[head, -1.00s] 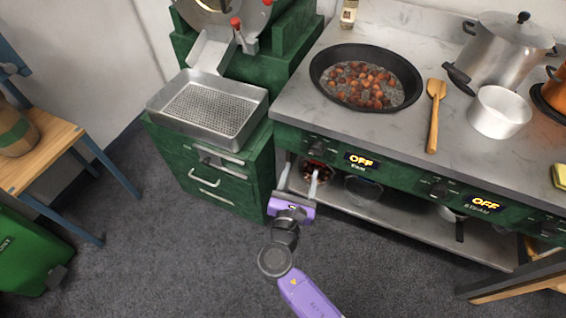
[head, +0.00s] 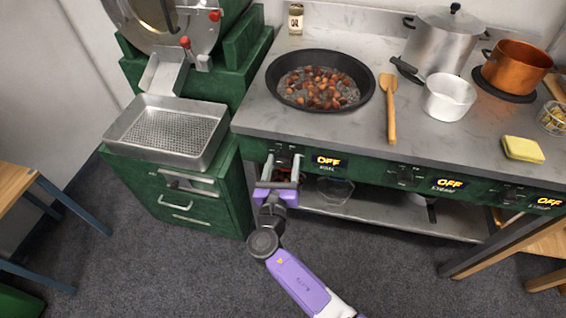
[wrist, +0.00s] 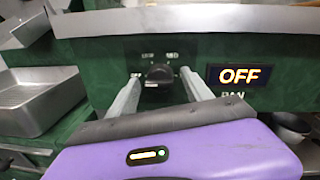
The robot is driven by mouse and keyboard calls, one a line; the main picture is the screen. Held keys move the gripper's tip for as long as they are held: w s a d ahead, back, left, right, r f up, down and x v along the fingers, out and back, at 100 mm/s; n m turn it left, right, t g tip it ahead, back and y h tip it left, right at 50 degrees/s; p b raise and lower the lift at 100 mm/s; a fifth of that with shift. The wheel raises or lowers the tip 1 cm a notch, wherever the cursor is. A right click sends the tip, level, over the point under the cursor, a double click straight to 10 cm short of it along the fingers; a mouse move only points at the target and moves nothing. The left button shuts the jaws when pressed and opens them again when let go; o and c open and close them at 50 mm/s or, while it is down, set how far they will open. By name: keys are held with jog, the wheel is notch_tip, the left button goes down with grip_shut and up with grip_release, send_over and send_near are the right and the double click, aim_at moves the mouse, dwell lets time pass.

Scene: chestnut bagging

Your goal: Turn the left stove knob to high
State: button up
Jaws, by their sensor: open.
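The left stove knob (wrist: 160,75) is a dark knob on the green front panel. In the wrist view it sits between the two finger ends, a little beyond them. A display (wrist: 238,76) to its right reads OFF over PAN; it also shows in the head view (head: 329,160). My gripper (wrist: 162,88) is open, with one finger on each side of the knob. I cannot tell whether a finger touches it. In the head view my gripper (head: 283,163) is at the panel below the counter's left end and partly hides the knob.
A pan of chestnuts (head: 320,82) sits on the counter above the knob. A metal tray (head: 168,131) is on the green cabinet at left. Other knobs and OFF displays line the panel to the right.

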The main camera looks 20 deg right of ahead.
grip_shut()
dwell(0.3)
